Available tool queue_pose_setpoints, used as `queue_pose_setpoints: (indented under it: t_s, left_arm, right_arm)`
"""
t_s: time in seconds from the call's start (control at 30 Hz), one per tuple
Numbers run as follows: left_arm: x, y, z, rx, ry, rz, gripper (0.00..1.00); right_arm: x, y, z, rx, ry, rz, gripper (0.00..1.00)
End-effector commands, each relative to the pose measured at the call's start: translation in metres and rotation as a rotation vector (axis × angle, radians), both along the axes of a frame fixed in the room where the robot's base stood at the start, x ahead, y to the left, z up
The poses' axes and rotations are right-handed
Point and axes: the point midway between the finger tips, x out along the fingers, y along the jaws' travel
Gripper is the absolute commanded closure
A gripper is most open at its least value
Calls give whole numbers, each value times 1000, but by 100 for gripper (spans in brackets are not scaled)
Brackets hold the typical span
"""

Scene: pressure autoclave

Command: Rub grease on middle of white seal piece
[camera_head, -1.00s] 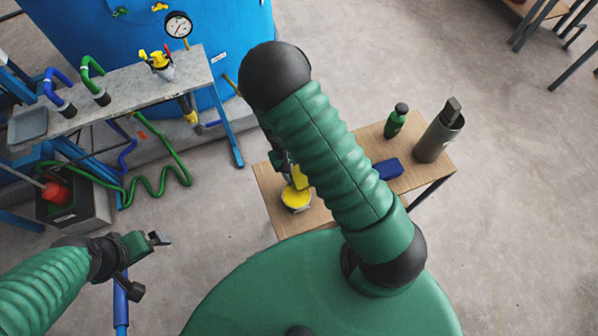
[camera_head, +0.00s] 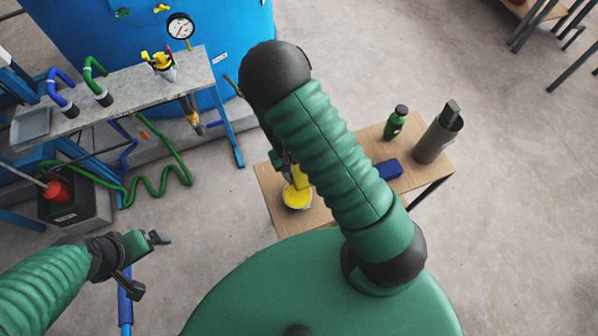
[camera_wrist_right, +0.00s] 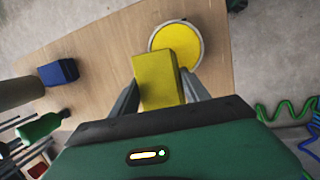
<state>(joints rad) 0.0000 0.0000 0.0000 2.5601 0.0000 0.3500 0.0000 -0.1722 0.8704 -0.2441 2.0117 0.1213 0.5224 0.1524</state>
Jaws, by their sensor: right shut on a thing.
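My right gripper (camera_wrist_right: 158,88) is shut on a yellow block (camera_wrist_right: 156,80), which looks like a sponge. The block is over the near edge of a round pale-rimmed tub (camera_wrist_right: 202,40) with yellow contents, probably grease. Whether it touches the contents is unclear. In the head view, the block (camera_head: 301,176) and tub (camera_head: 296,198) show at the wooden table's left side, with my right arm hiding most of the right gripper (camera_head: 288,168). My left gripper (camera_head: 158,238) hangs at lower left, away from the table; its jaw opening is unclear. I cannot identify a white seal piece.
The small wooden table (camera_head: 266,190) also holds a blue block (camera_head: 389,169), a green bottle (camera_head: 394,124) and a grey cylinder (camera_head: 432,142). A grey bench (camera_head: 130,84) with hoses stands at left before a blue tank (camera_head: 110,45). Open floor lies between.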

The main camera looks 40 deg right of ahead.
Motion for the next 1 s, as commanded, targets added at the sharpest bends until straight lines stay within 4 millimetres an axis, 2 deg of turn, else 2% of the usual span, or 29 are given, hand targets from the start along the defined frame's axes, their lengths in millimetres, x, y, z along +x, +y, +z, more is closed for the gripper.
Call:
queue_pose_setpoints:
  t_s: [0.03,0.53,1.0]
  left_arm:
    - [0,0,11,0,0,0,0]
    - [0,0,54,0,0,0,0]
    - [0,0,53,0,0,0,0]
  right_arm:
    - [0,0,11,0,0,0,78]
    - [0,0,58,1,0,0,78]
    - [0,0,58,0,1,0,78]
